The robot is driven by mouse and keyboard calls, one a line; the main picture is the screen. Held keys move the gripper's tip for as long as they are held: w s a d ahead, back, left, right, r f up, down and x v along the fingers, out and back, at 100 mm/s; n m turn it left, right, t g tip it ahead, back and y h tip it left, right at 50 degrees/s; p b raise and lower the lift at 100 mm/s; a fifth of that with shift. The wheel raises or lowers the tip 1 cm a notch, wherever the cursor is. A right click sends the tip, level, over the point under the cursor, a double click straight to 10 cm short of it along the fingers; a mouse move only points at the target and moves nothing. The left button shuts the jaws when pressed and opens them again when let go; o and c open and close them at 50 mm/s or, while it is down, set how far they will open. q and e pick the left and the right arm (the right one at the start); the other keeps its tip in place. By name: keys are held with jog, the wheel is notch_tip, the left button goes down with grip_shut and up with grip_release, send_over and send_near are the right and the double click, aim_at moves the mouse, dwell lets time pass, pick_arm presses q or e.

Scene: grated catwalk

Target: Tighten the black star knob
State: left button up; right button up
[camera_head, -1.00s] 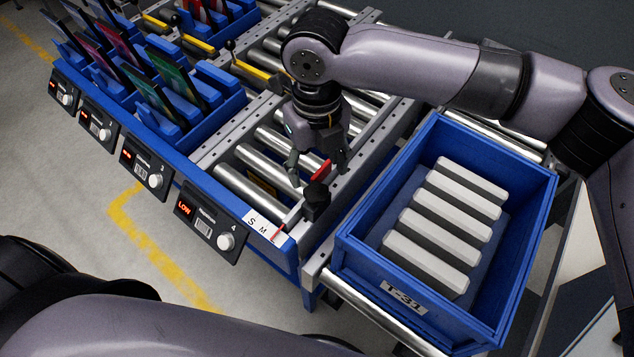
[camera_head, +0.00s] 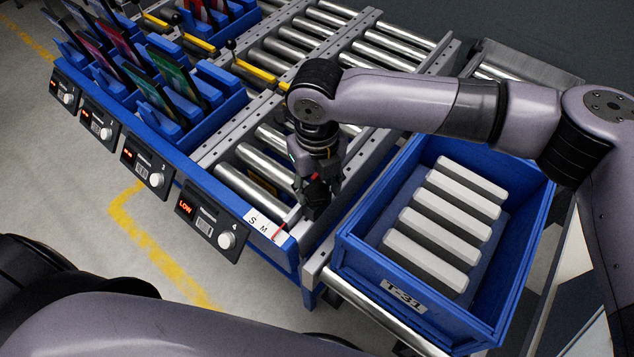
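The black star knob (camera_head: 314,211) sits on the metal rail at the near end of the roller lane, by the white S M L scale (camera_head: 264,228). It is mostly hidden by my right gripper (camera_head: 317,192), which points down over it from above. The fingers are at the knob, one on each side as far as shows. They are dark and overlap the knob, so I cannot tell whether they press on it. A thin red pointer (camera_head: 279,231) lies at the scale's right end. My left gripper is out of view.
A blue crate (camera_head: 345,246) labelled T-31, holding several white-topped bars (camera_head: 450,222), stands right of the knob, below my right arm. Dark display units (camera_head: 211,221) line the blue front rail, with coloured panels in blue racks (camera_head: 215,82) behind.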

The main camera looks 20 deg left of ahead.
jog(key=c, duration=0.7)
jog(key=shift+c, duration=0.2)
jog(key=m+p, duration=0.2)
jog(key=p, duration=0.1)
jog(key=shift+r+m, duration=0.25)
jog(key=shift+m, duration=0.15)
jog(key=m+p, duration=0.3)
jog(key=shift+m, duration=0.3)
jog(key=m+p, duration=0.3)
jog(key=m, duration=0.1)
jog(key=shift+w+f+m+p, duration=0.1)
jog(key=shift+f+m+p, duration=0.05)
jog(key=shift+m+p, duration=1.4)
jog(key=shift+m+b, duration=0.3)
jog(key=shift+m, duration=0.05)
